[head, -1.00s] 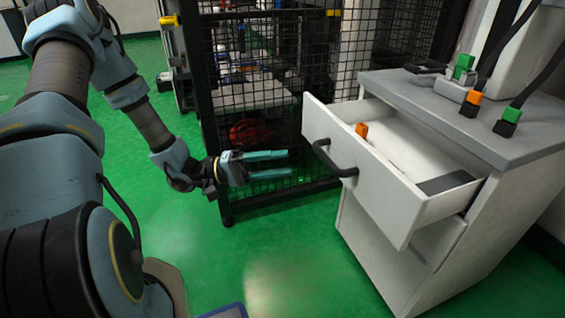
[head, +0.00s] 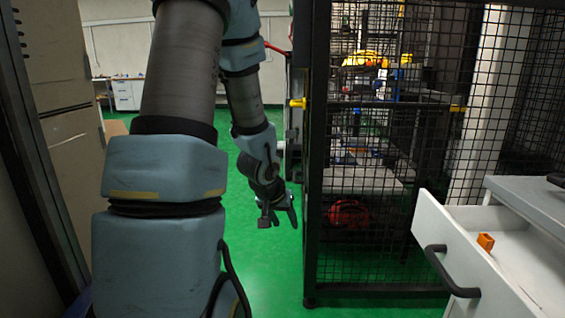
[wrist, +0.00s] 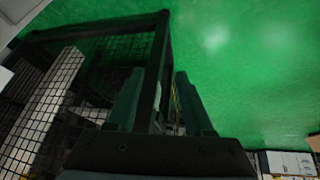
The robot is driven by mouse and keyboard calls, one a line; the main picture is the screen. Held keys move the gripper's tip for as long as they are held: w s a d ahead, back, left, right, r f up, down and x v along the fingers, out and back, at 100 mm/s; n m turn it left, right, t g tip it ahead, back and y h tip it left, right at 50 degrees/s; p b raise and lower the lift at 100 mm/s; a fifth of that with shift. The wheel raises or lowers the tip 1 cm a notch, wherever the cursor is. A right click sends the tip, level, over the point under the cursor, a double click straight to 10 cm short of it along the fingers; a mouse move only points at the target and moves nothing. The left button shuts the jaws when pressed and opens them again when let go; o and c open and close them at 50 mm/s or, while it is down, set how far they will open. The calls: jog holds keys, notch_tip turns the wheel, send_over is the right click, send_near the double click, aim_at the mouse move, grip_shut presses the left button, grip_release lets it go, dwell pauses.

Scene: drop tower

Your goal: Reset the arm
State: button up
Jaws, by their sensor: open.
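My arm is bent and hangs over the green floor in the head view, left of the cage. My gripper (head: 280,218) is at its end, pointing away from the drawer, with nothing visible between its fingers. In the wrist view my gripper (wrist: 172,90) shows two fingers standing apart, empty, with a cage post and floor beyond them.
A black mesh cage (head: 311,180) stands just right of my gripper. The white cabinet's drawer (head: 465,255) is pulled open at the right, with an orange block (head: 486,242) inside. Green floor (head: 262,265) is clear below my gripper.

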jog(key=s+a+r+n+g+y+p, duration=0.1)
jog(key=s+a+r+g, duration=0.1)
jog(key=s+a+r, duration=0.35)
jog(key=s+a+r+n+g+y+p, duration=0.1)
jog(key=s+a+r+g+y, duration=0.1)
jog(key=s, duration=0.6)
notch_tip(320, 180, up, 26)
jog(key=p, duration=2.5)
jog(key=shift+w, duration=0.15)
